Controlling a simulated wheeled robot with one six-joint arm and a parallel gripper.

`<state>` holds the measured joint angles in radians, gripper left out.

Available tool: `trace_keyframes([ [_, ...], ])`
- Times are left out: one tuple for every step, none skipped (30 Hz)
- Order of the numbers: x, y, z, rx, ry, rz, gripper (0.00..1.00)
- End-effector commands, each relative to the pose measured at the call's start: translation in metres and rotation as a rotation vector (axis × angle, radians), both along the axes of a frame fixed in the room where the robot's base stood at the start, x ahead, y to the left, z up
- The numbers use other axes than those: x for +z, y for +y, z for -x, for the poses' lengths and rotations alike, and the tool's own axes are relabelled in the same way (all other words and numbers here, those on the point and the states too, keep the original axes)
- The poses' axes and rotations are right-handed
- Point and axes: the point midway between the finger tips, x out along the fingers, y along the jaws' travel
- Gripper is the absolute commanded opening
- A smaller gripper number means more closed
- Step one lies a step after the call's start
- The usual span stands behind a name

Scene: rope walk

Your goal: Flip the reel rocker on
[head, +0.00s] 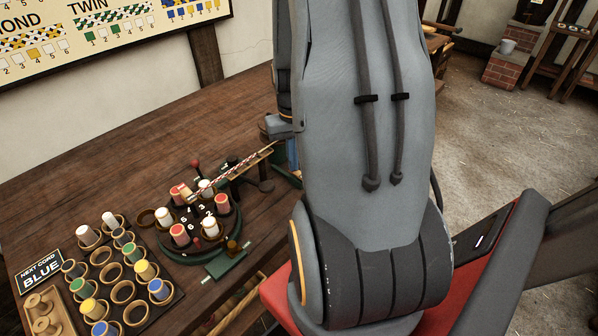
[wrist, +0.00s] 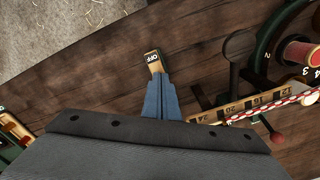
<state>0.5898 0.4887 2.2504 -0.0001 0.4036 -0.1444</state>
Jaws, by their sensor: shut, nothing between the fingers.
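The reel rocker (wrist: 153,62) shows in the wrist view as a small tan block on the dark wooden bench, with a black face marked OFF. My gripper (wrist: 159,80) has its two blue-grey fingers shut together with nothing between them. The fingertips are right at the near end of the rocker and cover part of it. I cannot tell whether they touch it. In the head view my arm blocks the rocker, and the fingers do not show clearly.
A braiding machine (head: 195,215) with numbered bobbins stands left of my arm. Its red-and-white cord runs along a numbered wooden scale (wrist: 240,108), close right of my fingers in the wrist view.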

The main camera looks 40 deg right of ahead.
Motion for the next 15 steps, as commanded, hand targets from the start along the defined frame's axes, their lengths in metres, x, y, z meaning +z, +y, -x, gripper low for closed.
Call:
trace_keyframes([
  [0.005,0.0,0.0,0.0,-0.001,0.0,0.0],
  [0.008,0.0,0.0,0.001,-0.001,0.0,0.0],
  [0.011,0.0,0.0,0.001,-0.001,0.0,0.0],
  [0.013,0.0,0.0,0.001,-0.001,0.0,0.0],
  [0.015,0.0,0.0,0.001,-0.001,0.0,0.0],
  [0.018,0.0,0.0,0.001,-0.001,0.0,0.0],
  [0.021,0.0,0.0,0.001,-0.001,0.0,0.0],
  [0.023,0.0,0.0,0.001,-0.001,0.0,0.0],
  [0.026,0.0,0.0,0.001,-0.001,0.0,0.0],
  [0.028,0.0,0.0,0.001,-0.001,0.0,0.0],
  [0.03,0.0,0.0,0.001,-0.001,0.0,0.0],
  [0.033,0.0,0.0,0.001,-0.001,0.0,0.0],
  [0.035,0.0,0.0,0.001,-0.001,0.0,0.0],
  [0.037,0.0,0.0,0.001,-0.001,0.0,0.0],
  [0.04,0.0,0.0,0.0,-0.002,0.001,0.0],
])
